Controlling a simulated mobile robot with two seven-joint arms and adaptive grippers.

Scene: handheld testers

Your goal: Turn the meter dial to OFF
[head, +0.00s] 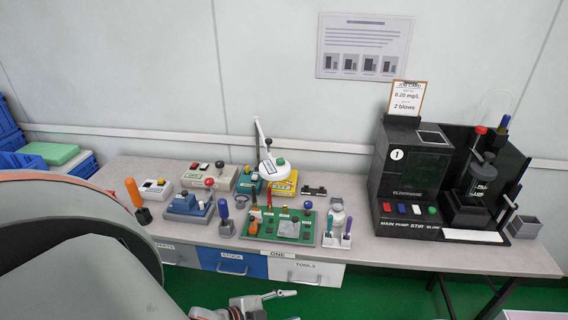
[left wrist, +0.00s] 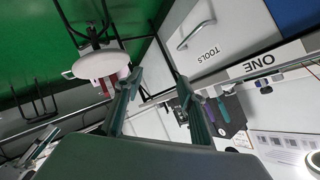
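No part of the bench equipment reads clearly as the meter dial at this size, and no OFF mark is legible. A blue tester (head: 188,206) with a dark top part sits at the bench's left. A grey box (head: 209,178) with a red knob stands behind it, and a small pale box (head: 156,189) with a yellow part is to its left. My left gripper (head: 268,299) is low in front of the drawers, apart from all of these. In the left wrist view its two fingers (left wrist: 158,80) are spread and empty. My right gripper is not in view.
The green board (head: 262,231) with coloured parts lies mid-bench. A black pump station (head: 411,165) stands at the right. An orange-handled tool (head: 134,193) stands at the left end. Drawers (head: 306,272) front the bench. Bare bench top (head: 352,190) lies left of the station.

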